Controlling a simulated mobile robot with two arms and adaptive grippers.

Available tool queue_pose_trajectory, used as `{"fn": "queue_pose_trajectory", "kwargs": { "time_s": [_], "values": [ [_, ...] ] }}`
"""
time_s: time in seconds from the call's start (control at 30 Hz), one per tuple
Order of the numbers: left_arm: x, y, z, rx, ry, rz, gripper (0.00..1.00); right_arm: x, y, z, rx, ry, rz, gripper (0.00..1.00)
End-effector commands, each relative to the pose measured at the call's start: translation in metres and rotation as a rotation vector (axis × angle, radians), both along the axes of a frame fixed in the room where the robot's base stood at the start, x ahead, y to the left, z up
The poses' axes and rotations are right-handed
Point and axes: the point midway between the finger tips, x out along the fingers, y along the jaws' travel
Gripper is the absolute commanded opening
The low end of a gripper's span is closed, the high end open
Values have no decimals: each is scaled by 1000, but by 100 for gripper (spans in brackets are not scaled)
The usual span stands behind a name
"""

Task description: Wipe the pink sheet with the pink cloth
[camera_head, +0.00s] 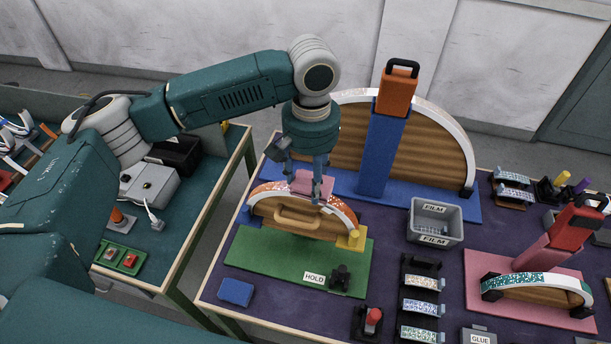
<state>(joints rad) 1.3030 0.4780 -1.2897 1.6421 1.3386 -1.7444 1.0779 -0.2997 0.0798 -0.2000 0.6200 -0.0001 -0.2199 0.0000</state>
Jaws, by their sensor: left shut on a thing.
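My left gripper (306,180) points down over the wooden arch (290,222) on the green board (260,262). It is shut on the pink cloth (303,185), which is at the top of the arch's curved edge. A speckled orange-pink sheet (343,212) covers that edge; I take it for the pink sheet. The cloth and fingers hide the sheet's middle, and I cannot tell whether the cloth presses on it. My right gripper is not in view.
A big arch with a blue post (380,150) stands close behind the gripper. A grey film bin (436,222), a rack of strips (420,300) and a pink board (510,315) with a teal-edged arch lie to the right. A blue pad (236,292) lies front left.

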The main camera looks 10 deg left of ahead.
Motion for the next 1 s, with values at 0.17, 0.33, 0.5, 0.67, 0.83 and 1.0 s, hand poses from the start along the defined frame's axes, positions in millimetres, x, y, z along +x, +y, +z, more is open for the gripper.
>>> {"fn": "queue_pose_trajectory", "kwargs": {
  "time_s": [0.17,0.33,0.5,0.67,0.83,1.0],
  "values": [
    [-1,-8,-1,-1,2,-3,34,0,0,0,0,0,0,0],
    [-1,-8,-1,0,2,-2,34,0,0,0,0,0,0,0],
    [-1,-7,-1,-1,2,-1,34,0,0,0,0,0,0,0],
    [0,-2,0,0,2,1,34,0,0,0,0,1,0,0],
    [0,4,3,0,1,0,34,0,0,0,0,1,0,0],
    [0,7,3,0,0,-1,34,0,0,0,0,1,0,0]
  ]
}}
